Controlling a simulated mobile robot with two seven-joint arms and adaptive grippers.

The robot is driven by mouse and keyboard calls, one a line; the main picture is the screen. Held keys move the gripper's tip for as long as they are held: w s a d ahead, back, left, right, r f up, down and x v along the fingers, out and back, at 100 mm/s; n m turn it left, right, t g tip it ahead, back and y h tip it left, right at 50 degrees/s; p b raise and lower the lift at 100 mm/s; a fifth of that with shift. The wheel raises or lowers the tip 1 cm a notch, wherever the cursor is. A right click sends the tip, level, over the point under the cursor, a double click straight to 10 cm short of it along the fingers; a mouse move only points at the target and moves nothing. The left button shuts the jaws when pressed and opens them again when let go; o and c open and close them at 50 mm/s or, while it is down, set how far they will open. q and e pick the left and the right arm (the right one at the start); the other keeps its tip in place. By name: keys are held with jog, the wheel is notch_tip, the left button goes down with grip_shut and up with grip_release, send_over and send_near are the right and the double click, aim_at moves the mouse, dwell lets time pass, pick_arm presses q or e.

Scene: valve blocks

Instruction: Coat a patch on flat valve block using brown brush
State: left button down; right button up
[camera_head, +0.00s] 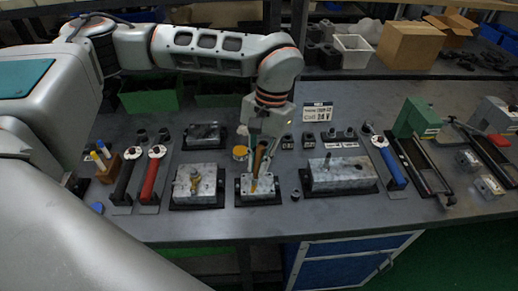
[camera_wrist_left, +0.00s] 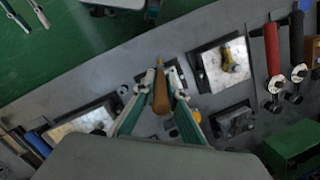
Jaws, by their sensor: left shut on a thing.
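My left gripper (camera_head: 262,147) points down over the middle metal block (camera_head: 268,187) and is shut on the brown brush (camera_head: 259,160). In the left wrist view, the brush's brown handle (camera_wrist_left: 161,92) sits between the two fingers of the left gripper (camera_wrist_left: 164,84). The brush's lower end is at the top of the middle block, in front of it in the picture; I cannot tell whether it touches. The brush and fingers hide part of this block. No coated patch can be made out. My right gripper is not in view.
A block with a yellowish part (camera_head: 195,184) stands left, a longer block (camera_head: 338,173) right, and a darker block (camera_head: 204,135) behind. A yellow round container (camera_head: 240,153) is close beside the gripper. Red (camera_head: 150,178) and blue-handled tools lie at the sides.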

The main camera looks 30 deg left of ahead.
pick_arm(q)
jog(key=shift+s+a+r+t+h, duration=0.1)
jog(key=shift+s+r+t+h, duration=0.1)
jog(key=shift+s+t+h, duration=0.15)
jog(key=shift+a+r+h, duration=0.25)
jog(key=shift+h, duration=0.1)
jog(key=a+r+n+t+h, duration=0.25)
jog(key=a+r+t, duration=0.2)
jog(key=a, duration=0.35)
jog(key=shift+m+g, duration=0.35)
jog(key=shift+g, duration=0.15)
notch_tip(320, 180, down, 4)
jog(key=b, duration=0.4)
jog(key=shift+s+a+f, duration=0.1)
jog(key=shift+f, duration=0.1)
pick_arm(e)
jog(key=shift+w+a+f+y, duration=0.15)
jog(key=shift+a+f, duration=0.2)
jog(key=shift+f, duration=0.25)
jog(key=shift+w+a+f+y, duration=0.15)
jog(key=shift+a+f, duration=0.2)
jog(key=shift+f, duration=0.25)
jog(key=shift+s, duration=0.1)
